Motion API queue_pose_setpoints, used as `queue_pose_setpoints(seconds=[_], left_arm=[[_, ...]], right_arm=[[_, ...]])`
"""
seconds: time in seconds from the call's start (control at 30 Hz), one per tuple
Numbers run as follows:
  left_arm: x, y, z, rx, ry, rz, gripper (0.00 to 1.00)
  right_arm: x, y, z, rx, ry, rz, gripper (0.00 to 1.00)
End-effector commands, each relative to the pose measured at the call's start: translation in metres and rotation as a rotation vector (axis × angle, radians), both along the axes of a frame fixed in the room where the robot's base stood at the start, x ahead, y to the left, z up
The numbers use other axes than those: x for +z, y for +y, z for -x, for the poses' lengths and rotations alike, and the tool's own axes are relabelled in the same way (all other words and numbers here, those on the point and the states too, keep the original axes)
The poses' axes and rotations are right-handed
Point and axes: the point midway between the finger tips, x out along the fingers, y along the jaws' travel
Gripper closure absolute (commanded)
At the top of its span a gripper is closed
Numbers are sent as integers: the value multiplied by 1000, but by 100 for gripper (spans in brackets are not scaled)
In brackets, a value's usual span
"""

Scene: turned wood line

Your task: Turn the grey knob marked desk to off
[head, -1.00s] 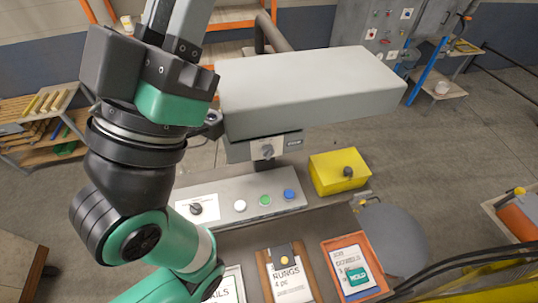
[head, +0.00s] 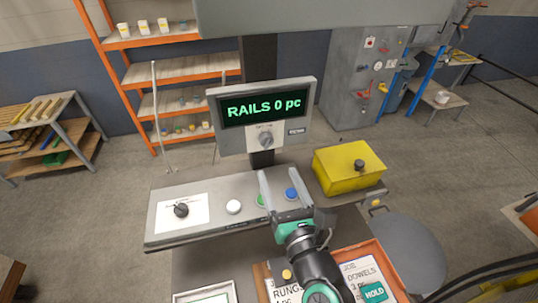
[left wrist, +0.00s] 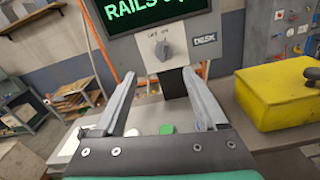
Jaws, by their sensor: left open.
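The grey knob (head: 266,140) sits on a light plate under the display panel (head: 310,95), which reads "RAILS 0 pc". A small dark tag (head: 296,131) is right of the knob; its lettering looks like "DESK". The knob also shows in the left wrist view (left wrist: 163,50), with its grip roughly upright; the small print above it is hard to read. My left gripper (head: 282,174) is open and empty, over the console and below the knob, not touching it. In the left wrist view its fingers (left wrist: 160,78) point toward the knob. My right gripper is out of view.
The console (head: 160,234) has a black knob (head: 181,210) and white, green and blue buttons. A yellow box (head: 347,178) with a black knob stands to the right. Trays with cards lie in front. A grey overhead block (head: 320,17) hangs above the display.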

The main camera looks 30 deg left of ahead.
Motion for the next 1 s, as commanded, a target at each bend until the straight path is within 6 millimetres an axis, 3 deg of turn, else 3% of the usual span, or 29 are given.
queue_pose_setpoints(seconds=[0.1, 0.27, 0.7, 1.0], left_arm=[[-4, -11, 1, -22, -2, -1, 26], [-1, -4, -3, -18, -3, -2, 26], [0, 62, -62, -15, -4, -3, 26], [-1, 78, -77, -18, -6, -2, 26]], right_arm=[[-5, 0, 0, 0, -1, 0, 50], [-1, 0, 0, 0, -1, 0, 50], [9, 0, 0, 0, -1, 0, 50], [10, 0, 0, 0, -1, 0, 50]])
